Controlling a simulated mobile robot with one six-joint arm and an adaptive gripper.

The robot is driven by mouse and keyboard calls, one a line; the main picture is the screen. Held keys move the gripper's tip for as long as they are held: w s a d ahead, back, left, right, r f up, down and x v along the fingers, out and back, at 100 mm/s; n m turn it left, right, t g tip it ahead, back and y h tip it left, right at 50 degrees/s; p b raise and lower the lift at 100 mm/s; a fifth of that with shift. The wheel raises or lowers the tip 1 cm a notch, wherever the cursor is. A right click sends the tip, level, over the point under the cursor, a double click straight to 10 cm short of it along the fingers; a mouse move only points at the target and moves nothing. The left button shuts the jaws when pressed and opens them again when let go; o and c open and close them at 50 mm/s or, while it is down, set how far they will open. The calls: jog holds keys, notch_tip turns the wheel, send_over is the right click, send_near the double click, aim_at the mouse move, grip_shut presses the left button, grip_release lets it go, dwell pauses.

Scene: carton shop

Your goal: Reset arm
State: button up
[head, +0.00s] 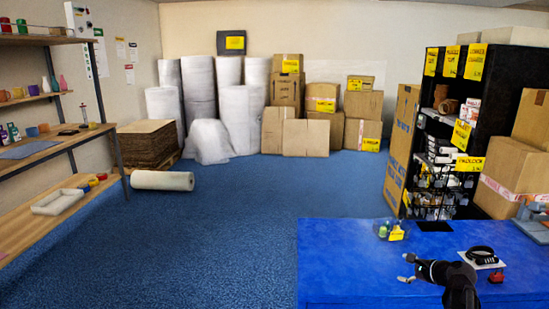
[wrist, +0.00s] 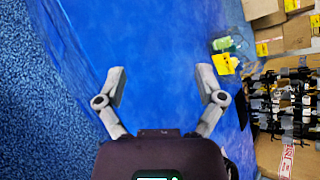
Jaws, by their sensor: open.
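My gripper (head: 408,268) is above the blue table (head: 345,240) at the lower right of the head view. In the wrist view my gripper (wrist: 163,85) shows its two grey fingers spread wide apart, with nothing between them. My arm comes up from the bottom edge of the head view and is only partly in sight.
On the table are a small basket (head: 392,231) with a yellow label, a black ring-shaped item (head: 481,255) and a red item (head: 496,276). A black rack (head: 455,125) and cartons (head: 525,160) stand behind.

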jog(key=s+a+f+n+g+h+b, duration=0.2)
jog(key=s+a+f+n+g, duration=0.25)
jog(key=a+n, duration=0.35)
jog(key=s+a+f+n+g+h+b, duration=0.1)
jog(key=s+a+f+n+g+b, duration=0.15)
jog(key=s+a+f+n, duration=0.55)
jog(key=s+a+f+n+g+h+b, duration=0.1)
jog(key=a+f+n+g+h, duration=0.25)
jog(key=a, duration=0.85)
notch_tip(320, 180, up, 24)
jog(key=n+y+p, duration=0.1)
jog(key=p, duration=2.2)
jog(key=shift+d+r, duration=0.2)
jog(key=shift+d, duration=0.05)
